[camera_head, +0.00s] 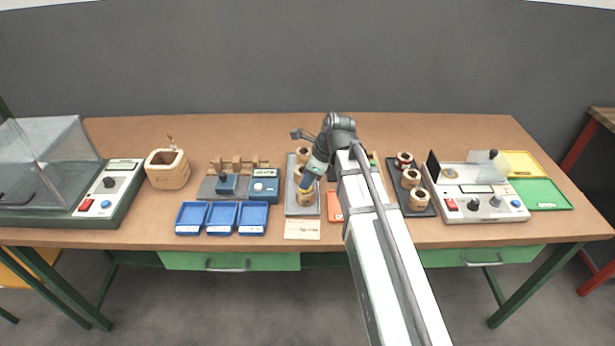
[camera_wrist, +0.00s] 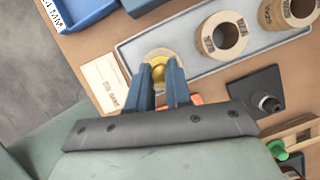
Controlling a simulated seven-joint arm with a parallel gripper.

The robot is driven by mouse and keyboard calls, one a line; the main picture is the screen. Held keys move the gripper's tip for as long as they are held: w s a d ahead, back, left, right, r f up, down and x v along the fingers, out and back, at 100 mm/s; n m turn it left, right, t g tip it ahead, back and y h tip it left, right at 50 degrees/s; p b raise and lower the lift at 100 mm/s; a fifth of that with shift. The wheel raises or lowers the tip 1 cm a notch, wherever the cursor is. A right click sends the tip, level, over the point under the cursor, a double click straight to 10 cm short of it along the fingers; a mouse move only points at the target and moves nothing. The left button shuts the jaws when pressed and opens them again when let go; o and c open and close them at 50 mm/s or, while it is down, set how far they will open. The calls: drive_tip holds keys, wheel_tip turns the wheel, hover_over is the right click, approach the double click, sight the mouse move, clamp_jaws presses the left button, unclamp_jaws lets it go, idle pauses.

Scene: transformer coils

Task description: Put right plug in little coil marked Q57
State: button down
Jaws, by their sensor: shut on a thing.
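My gripper (camera_head: 305,183) points down over the front end of a grey tray (camera_head: 290,208). In the wrist view its blue fingers (camera_wrist: 161,76) are closed on a round brass knob (camera_wrist: 159,70), which I take to be a plug's. A pale yellow disc or ring (camera_wrist: 152,55) surrounds the knob. In the head view a wooden coil (camera_head: 307,201) is right below the fingers. Whether the plug sits inside this coil or just above it, I cannot tell. Two more coils (camera_wrist: 223,36) (camera_wrist: 286,10) stand along the tray, open at the top. Their labels are not readable.
A paper card (camera_head: 302,229) lies before the tray. Blue bins (camera_head: 222,217) are to the left. A black base with a metal peg (camera_wrist: 264,101) is beside the tray. A dark tray (camera_head: 421,211) with several coils and a grey tester (camera_head: 480,206) stand right of my arm.

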drive_tip(key=shift+f, duration=0.15)
drive_tip(key=c, duration=0.6)
unclamp_jaws()
drive_tip(key=shift+o, duration=0.2)
drive_tip(key=shift+r, duration=0.2)
drive_tip(key=shift+r, duration=3)
